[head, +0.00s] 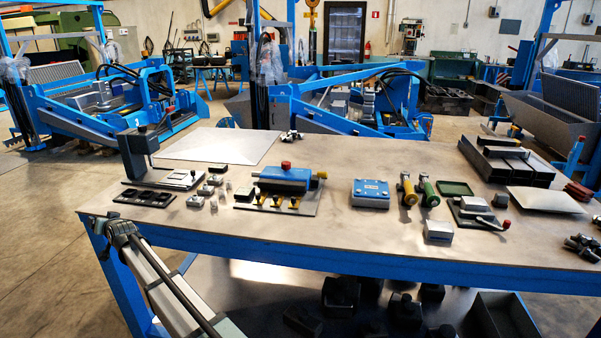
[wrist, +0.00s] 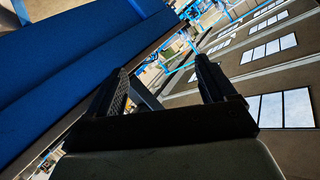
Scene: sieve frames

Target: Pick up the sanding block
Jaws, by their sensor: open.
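A small block with a pale grey top and a bluish front (head: 438,232) lies near the table's front edge, right of centre; it looks like the sanding block, though I cannot be sure at this size. My gripper is at the table's front left corner in the head view, far to the left of that block. In the wrist view my gripper (wrist: 163,72) has its two dark fingers spread apart with nothing between them. The block does not show in the wrist view.
The table (head: 335,218) has bare room in front. A blue fixture (head: 285,180) and a blue box (head: 371,193) stand mid-table. Two handled tools (head: 418,190) and a lever clamp (head: 478,214) are near the block. A dark tray (head: 505,165) stands back right.

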